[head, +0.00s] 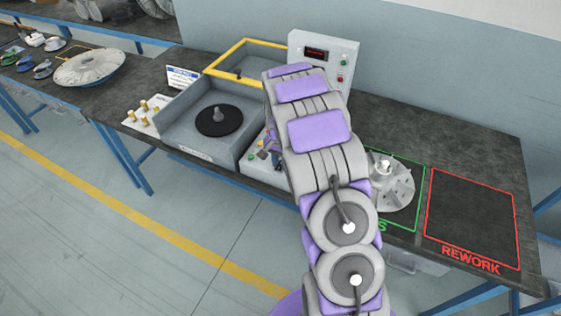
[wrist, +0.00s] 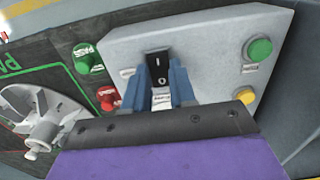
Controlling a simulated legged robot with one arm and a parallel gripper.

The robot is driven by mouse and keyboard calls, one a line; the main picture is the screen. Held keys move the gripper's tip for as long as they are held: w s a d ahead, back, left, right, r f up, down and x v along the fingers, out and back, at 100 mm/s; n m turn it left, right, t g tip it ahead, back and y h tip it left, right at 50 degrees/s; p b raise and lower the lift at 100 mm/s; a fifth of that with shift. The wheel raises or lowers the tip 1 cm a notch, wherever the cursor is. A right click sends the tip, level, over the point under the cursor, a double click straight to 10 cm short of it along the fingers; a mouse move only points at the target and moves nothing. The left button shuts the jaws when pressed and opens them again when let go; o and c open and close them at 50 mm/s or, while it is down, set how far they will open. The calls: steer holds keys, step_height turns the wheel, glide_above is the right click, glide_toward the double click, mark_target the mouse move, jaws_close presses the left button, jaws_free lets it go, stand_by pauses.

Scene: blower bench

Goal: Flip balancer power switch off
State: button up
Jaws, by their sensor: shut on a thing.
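The black power switch (wrist: 158,68) is a rocker marked I and O on the light grey control panel (wrist: 205,42) in the wrist view. My gripper (wrist: 165,82) has its blue fingers on either side of the switch, shut on it. I cannot tell which side of the rocker is pressed in. In the head view the panel (head: 255,172) is partly behind my arm, and the switch and fingertips are hidden there. The balancer (head: 196,150) is a grey box with a dark round plate (head: 218,121) and a raised yellow-framed lid (head: 247,59). A display box (head: 323,54) behind it shows red lit characters.
A green button (wrist: 259,50) and a yellow button (wrist: 246,95) are right of the switch. Green (wrist: 87,57) and red (wrist: 108,98) stamps stand left of the panel. A finned impeller (head: 389,184) lies in the green-outlined area; the REWORK area (head: 472,218) is empty.

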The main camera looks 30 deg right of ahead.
steer(key=shift+s+a, duration=0.2)
steer(key=shift+a, duration=0.1)
jaws_close()
steer(key=shift+p, duration=0.35)
steer(key=shift+w+d+r+g+y+p, duration=0.15)
steer(key=shift+g+y+p, duration=0.3)
steer(key=shift+p, duration=0.3)
steer(key=shift+w+g+y+p, duration=0.1)
steer(key=shift+g+y+p, duration=0.35)
steer(key=shift+y+p, duration=0.35)
steer(key=o, duration=0.9)
jaws_free()
